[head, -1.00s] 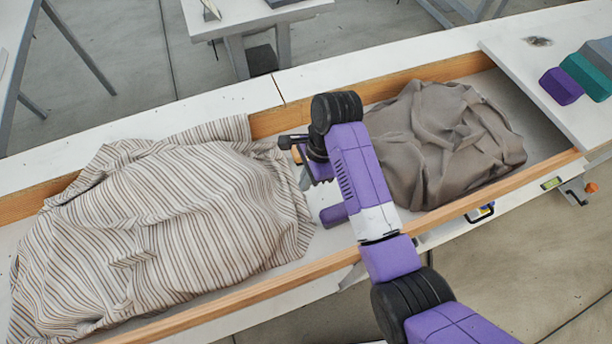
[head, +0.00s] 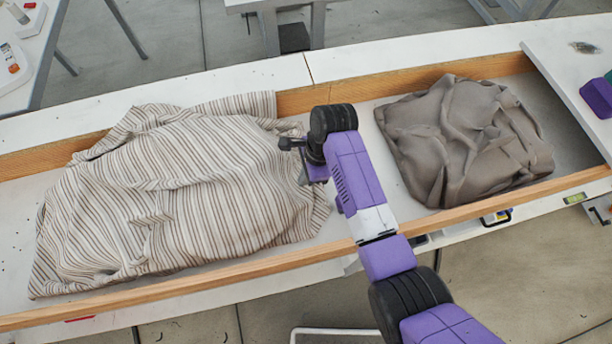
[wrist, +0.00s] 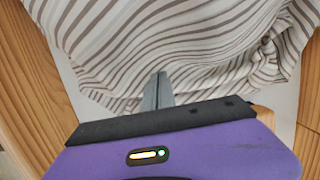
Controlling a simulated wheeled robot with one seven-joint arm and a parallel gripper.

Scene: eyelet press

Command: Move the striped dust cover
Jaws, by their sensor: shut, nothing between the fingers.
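The striped dust cover (head: 170,200), white with brown stripes, lies draped in folds over a bulky heap in the left part of the long shallow wooden-sided tray (head: 345,190). Whatever is beneath it is hidden. My gripper (head: 303,178) is at the cover's right edge. In the wrist view my gripper's grey fingertips (wrist: 160,76) are together and empty, pointing at the striped cloth (wrist: 185,40) near its hem. I cannot tell whether they touch it.
A plain grey-brown cloth (head: 465,140) covers another heap in the tray, right of my arm. The tray's front wooden rail (head: 200,278) and back rail (head: 300,100) bound the space. A white board (head: 570,70) with a purple block (head: 598,96) lies at the right.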

